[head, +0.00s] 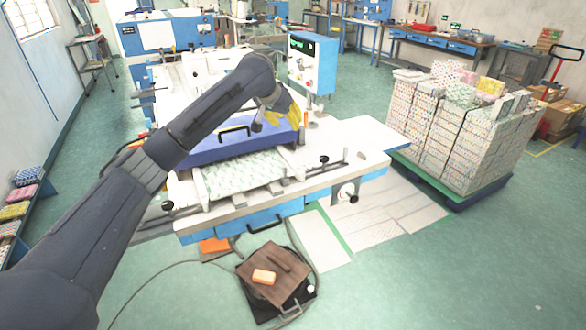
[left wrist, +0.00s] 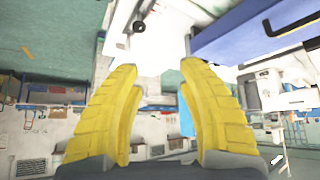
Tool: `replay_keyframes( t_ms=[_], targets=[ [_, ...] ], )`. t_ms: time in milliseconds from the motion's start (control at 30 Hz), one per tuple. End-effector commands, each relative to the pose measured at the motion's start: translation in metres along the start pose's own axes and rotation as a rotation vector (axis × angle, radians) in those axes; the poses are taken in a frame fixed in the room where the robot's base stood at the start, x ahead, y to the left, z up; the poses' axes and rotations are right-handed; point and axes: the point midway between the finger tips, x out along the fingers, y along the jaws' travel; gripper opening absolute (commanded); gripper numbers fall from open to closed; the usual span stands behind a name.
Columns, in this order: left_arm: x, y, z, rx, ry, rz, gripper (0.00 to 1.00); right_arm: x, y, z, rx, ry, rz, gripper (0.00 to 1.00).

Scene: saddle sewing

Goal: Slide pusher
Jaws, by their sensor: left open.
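The pusher is a blue block (head: 215,147) with a black bar handle on the white sewing machine table (head: 350,142). In the left wrist view the blue pusher (left wrist: 235,35) and its black handle (left wrist: 293,27) show at the upper right. My left gripper (head: 284,110) has yellow fingers and is above the right end of the pusher, partly hidden by my own arm. In the left wrist view the gripper (left wrist: 157,68) is open with nothing between its fingers. The pusher lies to the right of the fingers there. Whether they touch it I cannot tell. My right gripper is out of view.
A patterned paper stack (head: 245,175) lies in front of the pusher. A blue control box (head: 313,62) stands behind the table. Black knobs and a rod (head: 322,160) sit at the table's right front. A pallet of stacked books (head: 455,130) stands at the right.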

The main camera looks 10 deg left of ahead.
Motion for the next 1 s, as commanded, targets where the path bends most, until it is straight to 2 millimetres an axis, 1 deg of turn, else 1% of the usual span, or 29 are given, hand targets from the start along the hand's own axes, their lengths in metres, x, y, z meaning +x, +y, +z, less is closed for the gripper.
replay_keyframes(
  t_ms=[33,100,233,333,433,567,667,767,1000],
  targets=[
    [0.005,-0.004,0.017,-0.015,-0.066,-0.013,0.39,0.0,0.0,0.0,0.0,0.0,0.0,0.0],
    [0.008,-0.008,0.035,-0.036,-0.141,-0.029,0.39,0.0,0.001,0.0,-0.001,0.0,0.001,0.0],
    [0.006,-0.014,0.055,-0.068,-0.228,-0.058,0.39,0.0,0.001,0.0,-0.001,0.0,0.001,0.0],
    [0.004,-0.019,0.062,-0.087,-0.258,-0.085,0.39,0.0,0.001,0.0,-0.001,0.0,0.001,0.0],
    [0.004,-0.024,0.065,-0.107,-0.265,-0.109,0.39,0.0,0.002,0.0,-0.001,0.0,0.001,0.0],
    [0.011,-0.025,0.066,-0.124,-0.264,-0.111,0.39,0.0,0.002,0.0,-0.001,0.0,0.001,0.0],
    [0.023,-0.026,0.07,-0.126,-0.266,-0.111,0.39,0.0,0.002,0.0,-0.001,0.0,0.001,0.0],
    [0.039,-0.026,0.075,-0.125,-0.266,-0.109,0.39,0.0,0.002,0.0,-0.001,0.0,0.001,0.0],
    [0.081,-0.031,0.086,-0.125,-0.265,-0.11,0.39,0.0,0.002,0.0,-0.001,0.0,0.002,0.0]
  ],
)
